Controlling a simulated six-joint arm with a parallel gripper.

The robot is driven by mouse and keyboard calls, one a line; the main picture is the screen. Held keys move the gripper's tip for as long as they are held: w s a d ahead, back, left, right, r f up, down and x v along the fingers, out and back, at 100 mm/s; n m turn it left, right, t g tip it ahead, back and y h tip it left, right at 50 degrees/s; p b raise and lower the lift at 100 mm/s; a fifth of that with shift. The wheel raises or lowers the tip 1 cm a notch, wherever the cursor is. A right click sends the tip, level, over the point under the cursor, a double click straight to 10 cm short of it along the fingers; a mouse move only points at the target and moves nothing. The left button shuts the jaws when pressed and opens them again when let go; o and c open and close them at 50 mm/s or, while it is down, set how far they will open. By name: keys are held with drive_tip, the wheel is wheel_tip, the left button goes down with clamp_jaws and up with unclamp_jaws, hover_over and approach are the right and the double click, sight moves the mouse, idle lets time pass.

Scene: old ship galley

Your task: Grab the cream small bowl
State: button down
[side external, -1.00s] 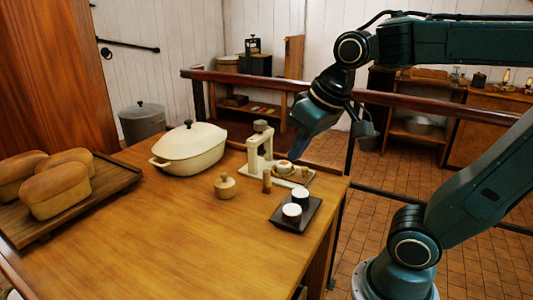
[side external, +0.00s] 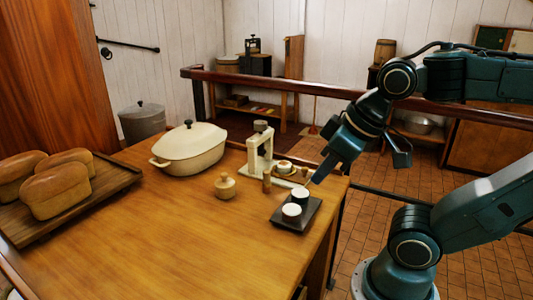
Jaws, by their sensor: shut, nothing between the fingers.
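Two small cups with white tops, a nearer one (side external: 292,211) and a farther one (side external: 300,196), stand upright on a dark square tray (side external: 283,224) near the table's right edge. My gripper (side external: 317,180) points down and left, just above and right of the farther cup. Its fingers look closed and empty. I cannot tell whether the tip touches anything.
The wooden table (side external: 180,245) also holds a lidded cream casserole (side external: 190,152), a small lidded wooden pot (side external: 225,187), the cream stand (side external: 259,155) and a tray (side external: 118,182) of loaves. The table's front middle is clear. A wooden rail (side external: 300,84) runs behind.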

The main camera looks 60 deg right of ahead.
drive_tip(key=c, duration=2.1)
unclamp_jaws()
drive_tip(key=o, duration=1.6)
drive_tip(key=shift+w+r, duration=0.1)
